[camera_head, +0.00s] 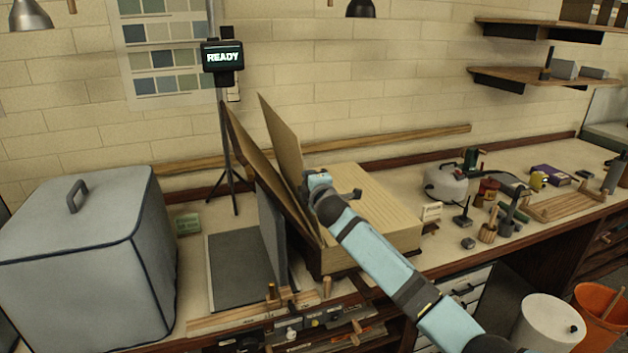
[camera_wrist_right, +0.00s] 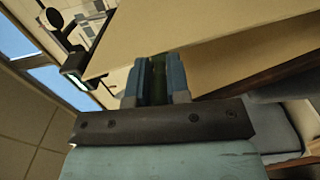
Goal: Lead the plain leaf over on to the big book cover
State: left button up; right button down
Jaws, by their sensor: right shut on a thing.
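A big book (camera_head: 385,222) lies open on the bench in the head view, its thick page block to the right. Its cover (camera_head: 252,158) stands steeply raised on the left and leans left. The plain tan leaf (camera_head: 280,132) stands up close to the right of the cover, also tilted left, with a narrow gap at the top. My right gripper (camera_head: 318,180) is shut at the leaf's right edge. In the right wrist view the closed fingers (camera_wrist_right: 157,82) meet the edge of the broad tan leaf (camera_wrist_right: 215,55); the exact contact is hard to see. My left gripper is out of view.
A grey stand (camera_head: 240,270) with an upright panel is left of the book. A large grey covered box (camera_head: 85,255) fills the bench's left end. Jars and tools crowd the right, around a kettle-like pot (camera_head: 445,183).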

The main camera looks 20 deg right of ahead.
jog(key=c, duration=1.1)
grip_release()
jog(key=shift+s, duration=0.15)
jog(key=s+d+b, duration=0.1)
jog(key=s+b, duration=0.1)
jog(key=s, duration=1.1)
jog(key=shift+s, duration=0.25)
